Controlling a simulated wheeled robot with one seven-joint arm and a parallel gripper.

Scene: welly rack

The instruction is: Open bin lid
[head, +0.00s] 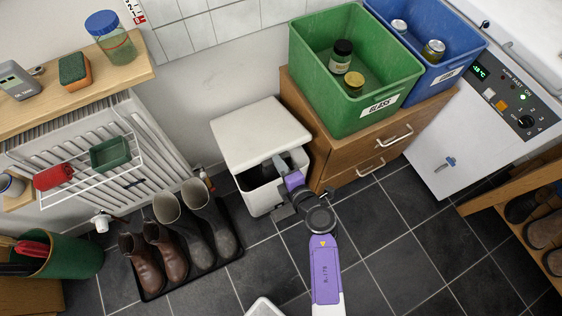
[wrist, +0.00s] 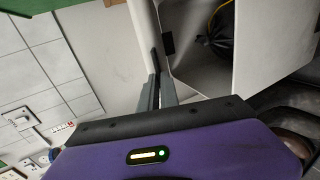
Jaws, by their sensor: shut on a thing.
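A white bin (head: 258,197) stands on the floor against the wall, left of the wooden drawer unit. Its lid (head: 258,133) is partly raised, tilted up at the front, with a dark gap under it. My gripper (head: 281,163) is shut on the front edge of the lid. In the wrist view, the fingers (wrist: 158,92) meet the edge of the lid (wrist: 147,40). The open bin (wrist: 255,50) shows beside it, with a dark bag (wrist: 216,42) and something yellow inside. The exact grip of the fingertips is partly hidden in the head view.
The wooden drawer unit (head: 365,150) with a green crate (head: 320,95) and a blue crate (head: 465,62) stands close on the right. Boots on a black tray (head: 205,270) stand to the left. The tiled floor in front is mostly clear.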

